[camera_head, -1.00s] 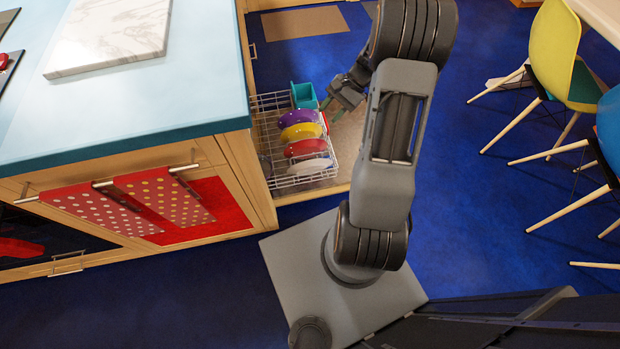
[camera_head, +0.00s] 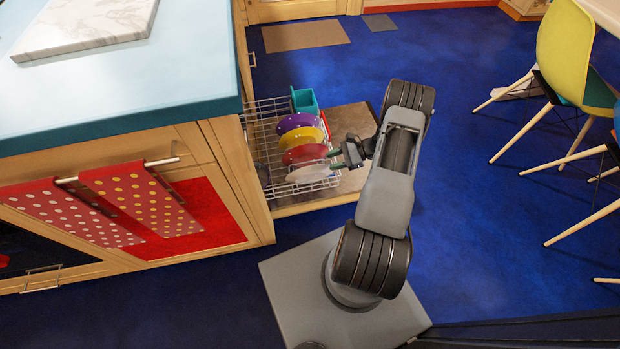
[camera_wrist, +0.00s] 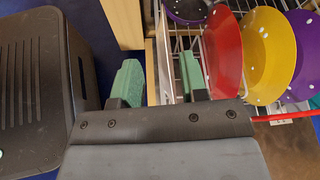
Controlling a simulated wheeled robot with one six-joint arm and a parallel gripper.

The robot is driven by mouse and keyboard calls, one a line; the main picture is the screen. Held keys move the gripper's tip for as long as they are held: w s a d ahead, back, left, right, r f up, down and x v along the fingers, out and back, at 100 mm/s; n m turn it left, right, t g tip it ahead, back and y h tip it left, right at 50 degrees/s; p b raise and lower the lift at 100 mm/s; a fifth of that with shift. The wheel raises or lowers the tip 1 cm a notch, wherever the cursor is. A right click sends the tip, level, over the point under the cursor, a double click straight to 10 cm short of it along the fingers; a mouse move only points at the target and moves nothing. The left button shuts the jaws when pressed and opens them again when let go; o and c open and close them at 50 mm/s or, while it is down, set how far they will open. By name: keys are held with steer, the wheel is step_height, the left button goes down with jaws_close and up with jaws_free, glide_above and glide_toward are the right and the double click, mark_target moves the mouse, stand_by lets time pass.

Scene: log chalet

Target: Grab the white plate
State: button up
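The white plate (camera_head: 313,173) stands tilted at the near end of the dish rack, in front of the red plate (camera_head: 304,154). My gripper (camera_head: 334,160) is at the plate's right edge. In the wrist view its two green fingers (camera_wrist: 161,78) are apart. A thin pale edge (camera_wrist: 163,55), seemingly the white plate seen edge-on, shows between them. I cannot tell whether either finger touches it. The red plate also shows in the wrist view (camera_wrist: 224,52), just right of the right finger.
The wire rack (camera_head: 262,125) sits in a pulled-out drawer of the island. It also holds a yellow plate (camera_head: 301,136), a purple plate (camera_head: 297,122) and a teal container (camera_head: 304,100). Chairs (camera_head: 566,60) stand to the right. Blue floor (camera_head: 460,230) between is clear.

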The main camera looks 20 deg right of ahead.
mark_target(315, 166)
steer(key=shift+b+x, duration=0.8)
steer(key=shift+x, duration=2.65)
jaws_close()
steer(key=shift+r, duration=0.1)
